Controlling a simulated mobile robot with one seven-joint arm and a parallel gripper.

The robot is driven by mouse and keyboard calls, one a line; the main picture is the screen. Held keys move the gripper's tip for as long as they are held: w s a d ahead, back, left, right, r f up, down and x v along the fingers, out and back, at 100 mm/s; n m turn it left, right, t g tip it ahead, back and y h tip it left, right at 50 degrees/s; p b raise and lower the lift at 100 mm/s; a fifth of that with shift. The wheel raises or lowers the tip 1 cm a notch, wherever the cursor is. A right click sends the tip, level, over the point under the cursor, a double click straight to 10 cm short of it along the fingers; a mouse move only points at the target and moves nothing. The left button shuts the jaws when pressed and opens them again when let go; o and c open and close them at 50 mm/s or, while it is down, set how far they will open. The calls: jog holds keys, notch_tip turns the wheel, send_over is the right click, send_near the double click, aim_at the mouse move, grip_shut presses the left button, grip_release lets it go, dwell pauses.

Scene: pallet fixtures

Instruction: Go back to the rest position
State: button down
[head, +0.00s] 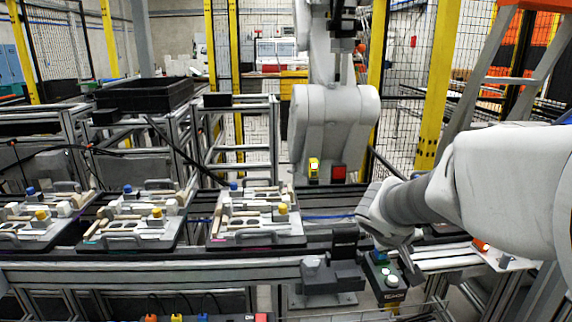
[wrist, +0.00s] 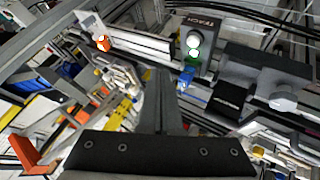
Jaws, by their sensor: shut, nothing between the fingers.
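My gripper (wrist: 162,85) shows in the wrist view as a narrow dark pair of fingers closed together above a black bar, with nothing between them. In the head view my arm reaches in from the right, and my gripper (head: 412,268) points down beside the button box (head: 388,285), near the front rail. The same button box (wrist: 200,50), with its white and green buttons, lies beyond the fingertips in the wrist view. I cannot tell the exact gap between them.
Several pallet fixtures (head: 256,238) stand along the conveyor to the left. A dark clamp-like block (head: 345,240) stands just left of the button box. A black crate (head: 145,95) is at the back left. A yellow post (head: 437,90) and mesh fencing stand behind.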

jog(key=s+a+r+y+p, duration=0.3)
jog(key=s+a+r, duration=0.3)
jog(key=s, duration=0.4)
jog(key=s+a+r+y+p, duration=0.3)
jog(key=s+a+r, duration=0.3)
jog(key=s, duration=0.4)
jog(key=shift+a+n+p, duration=0.4)
jog(key=shift+a+p, duration=0.1)
jog(key=shift+p, duration=0.25)
jog(key=shift+s, duration=0.1)
